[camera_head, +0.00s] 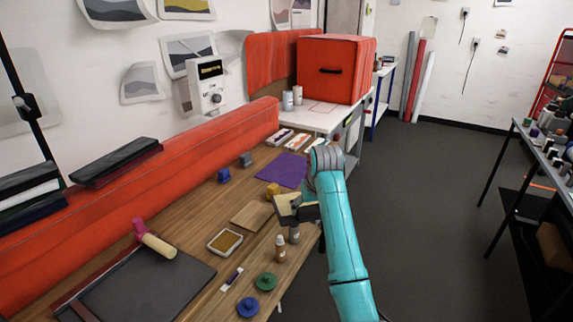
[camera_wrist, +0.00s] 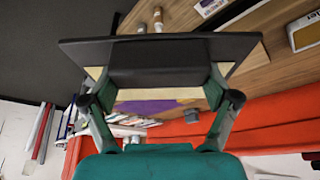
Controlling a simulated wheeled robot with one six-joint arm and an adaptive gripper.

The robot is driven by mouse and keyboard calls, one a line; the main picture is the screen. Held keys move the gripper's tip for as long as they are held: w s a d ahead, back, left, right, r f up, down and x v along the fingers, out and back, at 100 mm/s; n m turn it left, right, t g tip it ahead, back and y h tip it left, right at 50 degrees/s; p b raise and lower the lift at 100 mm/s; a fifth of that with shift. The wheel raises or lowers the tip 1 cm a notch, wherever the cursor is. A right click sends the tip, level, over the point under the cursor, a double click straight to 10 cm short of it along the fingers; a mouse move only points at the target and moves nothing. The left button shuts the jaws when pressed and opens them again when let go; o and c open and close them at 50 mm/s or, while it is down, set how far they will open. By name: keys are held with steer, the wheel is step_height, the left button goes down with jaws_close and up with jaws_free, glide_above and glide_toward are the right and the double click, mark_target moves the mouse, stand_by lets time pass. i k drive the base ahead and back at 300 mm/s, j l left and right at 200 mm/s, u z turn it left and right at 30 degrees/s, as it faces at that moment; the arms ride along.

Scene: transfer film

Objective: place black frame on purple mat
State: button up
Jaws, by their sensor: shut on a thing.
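My gripper (camera_head: 309,207) is over the right edge of the wooden table. In the wrist view my gripper (camera_wrist: 158,85) is shut on the black frame (camera_wrist: 155,58), a flat dark piece with a pale cream part showing behind it. In the head view the black frame (camera_head: 310,213) is small, partly hidden by my gripper, and held tilted. The purple mat (camera_head: 283,169) lies flat on the table, farther back than my gripper and slightly left. A strip of the purple mat (camera_wrist: 145,107) shows beyond the held frame in the wrist view.
A yellow block (camera_head: 272,190) and blue block (camera_head: 223,175) lie near the mat. A wooden board (camera_head: 251,215), shallow tray (camera_head: 225,242) and small bottles (camera_head: 280,248) are nearer. The red padded bolster (camera_head: 150,165) runs along the wall side. The mat's top looks clear.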

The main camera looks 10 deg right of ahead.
mark_target(288, 168)
steer(key=i, duration=1.2)
